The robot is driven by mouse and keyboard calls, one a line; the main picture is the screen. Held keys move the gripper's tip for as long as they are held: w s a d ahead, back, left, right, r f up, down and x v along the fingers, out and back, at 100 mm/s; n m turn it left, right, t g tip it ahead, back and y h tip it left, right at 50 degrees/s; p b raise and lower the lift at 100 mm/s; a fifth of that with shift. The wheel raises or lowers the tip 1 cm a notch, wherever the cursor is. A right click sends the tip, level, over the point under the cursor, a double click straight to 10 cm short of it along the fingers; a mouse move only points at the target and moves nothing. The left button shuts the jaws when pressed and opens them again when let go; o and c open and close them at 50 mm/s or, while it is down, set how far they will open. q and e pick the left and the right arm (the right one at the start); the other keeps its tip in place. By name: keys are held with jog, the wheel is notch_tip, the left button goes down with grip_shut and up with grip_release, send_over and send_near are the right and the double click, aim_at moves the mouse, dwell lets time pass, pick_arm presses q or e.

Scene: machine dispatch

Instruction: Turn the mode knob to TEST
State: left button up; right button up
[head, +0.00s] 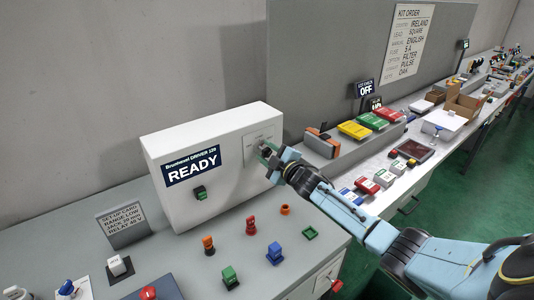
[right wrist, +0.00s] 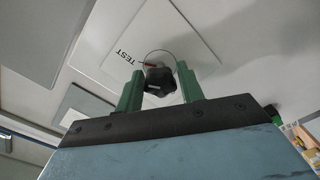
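The white machine (head: 225,190) reads READY on its front. A light panel (head: 256,137) sits at the right of that front. In the right wrist view the black mode knob (right wrist: 160,80) lies between the two green fingers of my right gripper (right wrist: 161,86). The fingers stand apart, with a gap visible beside the knob. A red mark (right wrist: 150,65) at the knob's edge is beside the printed word TEST (right wrist: 127,54). My left gripper is not in view.
A green button (head: 200,193) is on the machine front. Several coloured parts, such as a blue one (head: 274,253) and a red one (head: 251,226), stand on the grey bench before it. A grey sign (head: 123,222) stands at left. Coloured boxes (head: 372,122) lie at right.

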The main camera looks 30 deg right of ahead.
jog(key=shift+o, duration=1.2)
jog(key=s+d, duration=0.1)
jog(key=s, duration=1.2)
jog(key=shift+s, duration=0.2)
